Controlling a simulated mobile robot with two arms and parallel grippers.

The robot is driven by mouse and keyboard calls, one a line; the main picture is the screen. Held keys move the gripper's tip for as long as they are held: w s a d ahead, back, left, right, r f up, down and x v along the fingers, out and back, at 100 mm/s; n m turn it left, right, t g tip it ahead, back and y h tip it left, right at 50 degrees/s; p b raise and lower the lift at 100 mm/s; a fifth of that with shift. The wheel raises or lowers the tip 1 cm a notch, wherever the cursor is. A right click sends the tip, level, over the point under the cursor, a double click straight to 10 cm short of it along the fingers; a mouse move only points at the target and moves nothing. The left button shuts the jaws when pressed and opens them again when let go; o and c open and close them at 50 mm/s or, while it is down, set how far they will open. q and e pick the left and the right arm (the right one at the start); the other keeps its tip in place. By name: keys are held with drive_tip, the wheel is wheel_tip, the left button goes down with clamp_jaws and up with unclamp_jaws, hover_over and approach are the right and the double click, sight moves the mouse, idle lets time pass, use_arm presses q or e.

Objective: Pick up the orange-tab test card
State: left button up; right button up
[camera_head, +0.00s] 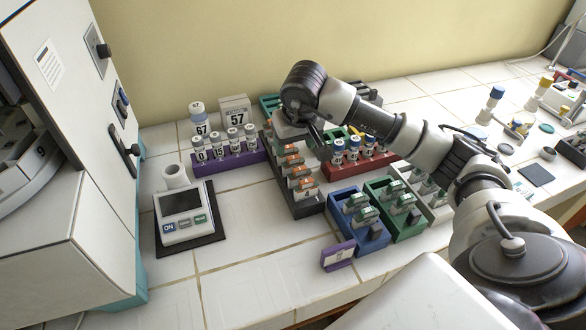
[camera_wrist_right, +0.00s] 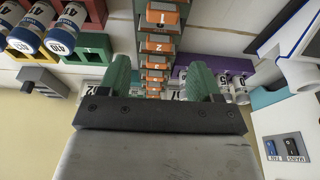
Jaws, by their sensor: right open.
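Several orange-tab test cards (camera_head: 301,171) stand in a row in a dark grey rack (camera_head: 310,208) in the middle of the bench. In the right wrist view the orange tabs (camera_wrist_right: 158,46) carry numbers and run in a line between and beyond the fingers. My right gripper (camera_head: 313,133) is above the back end of this rack, and the arm partly hides that end. In the right wrist view its green fingers (camera_wrist_right: 162,80) are apart, with nothing seen held between them. I cannot tell the exact gap from fingers to cards. My left gripper is not in view.
A purple rack of vials (camera_head: 230,158) is left of the card rack, a red vial rack (camera_head: 358,160) right. Blue (camera_head: 372,237) and green (camera_head: 408,226) card racks stand in front. A small display device (camera_head: 184,213) sits left. The front left bench is clear.

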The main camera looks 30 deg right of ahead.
sight(294, 157)
drive_tip(key=x, duration=0.3)
drive_tip(key=p+x, duration=0.1)
drive_tip(key=shift+s+f, duration=0.3)
drive_tip(key=shift+w+f, duration=0.15)
drive_tip(key=shift+f, duration=0.15)
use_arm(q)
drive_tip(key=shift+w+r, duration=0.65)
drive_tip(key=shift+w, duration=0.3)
use_arm(e)
drive_tip(key=shift+c, duration=0.5)
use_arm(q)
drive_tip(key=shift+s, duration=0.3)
use_arm(e)
drive_tip(key=c, duration=0.7)
